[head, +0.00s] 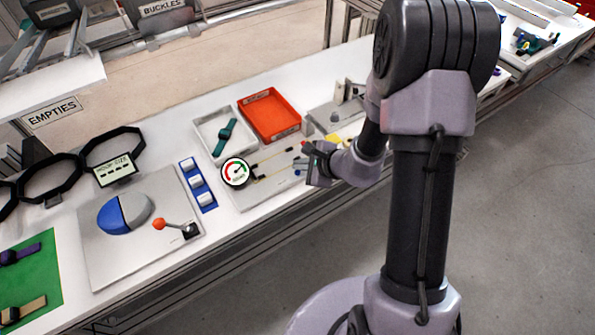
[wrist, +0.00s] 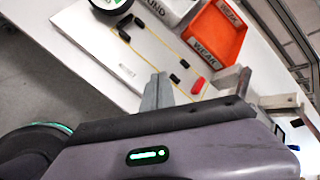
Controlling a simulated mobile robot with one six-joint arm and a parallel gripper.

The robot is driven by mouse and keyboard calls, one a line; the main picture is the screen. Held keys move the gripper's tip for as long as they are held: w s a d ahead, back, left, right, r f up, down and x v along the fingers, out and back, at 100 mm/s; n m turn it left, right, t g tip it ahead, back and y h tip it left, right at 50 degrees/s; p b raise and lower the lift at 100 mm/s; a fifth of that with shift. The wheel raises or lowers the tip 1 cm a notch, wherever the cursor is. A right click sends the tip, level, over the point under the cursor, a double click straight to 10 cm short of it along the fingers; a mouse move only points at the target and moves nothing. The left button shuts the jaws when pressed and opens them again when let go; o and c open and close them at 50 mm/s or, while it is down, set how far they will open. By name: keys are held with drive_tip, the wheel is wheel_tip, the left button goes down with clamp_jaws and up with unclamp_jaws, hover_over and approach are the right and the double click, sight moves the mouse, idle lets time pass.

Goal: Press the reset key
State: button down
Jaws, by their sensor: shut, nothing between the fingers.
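I cannot make out which part is the reset key; no label that I can read says so. A pale panel (head: 262,195) with a round red-and-green gauge (head: 235,172) lies on the bench. In the wrist view the panel (wrist: 120,50) carries small black parts (wrist: 174,78), thin yellow lines and a red piece (wrist: 198,86). A blue strip with white keys (head: 197,185) lies left of the gauge. My gripper (head: 312,165) is over the right part of the panel. Its fingers (wrist: 158,90) are shut and empty, near the red piece; I cannot tell whether they touch the panel.
An orange tray (head: 270,115) and a white tray (head: 200,128) holding a green item (head: 225,137) stand behind the panel. Farther left is a plate with a blue-and-grey disc (head: 125,214) and an orange-knobbed lever (head: 160,224). Black rings (head: 50,180) stand behind it.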

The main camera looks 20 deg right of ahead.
drive_tip(key=shift+f, duration=0.1)
drive_tip(key=shift+f+b, duration=0.35)
drive_tip(key=shift+b, duration=0.4)
drive_tip(key=shift+f+b, duration=0.35)
drive_tip(key=shift+b, duration=0.1)
drive_tip(key=shift+r, duration=0.15)
idle(0.5)
drive_tip(key=shift+r+p, duration=0.4)
drive_tip(key=shift+r, duration=0.25)
drive_tip(key=shift+r, duration=0.1)
wheel_tip(320, 180, up, 5)
drive_tip(key=p, duration=0.3)
idle(0.4)
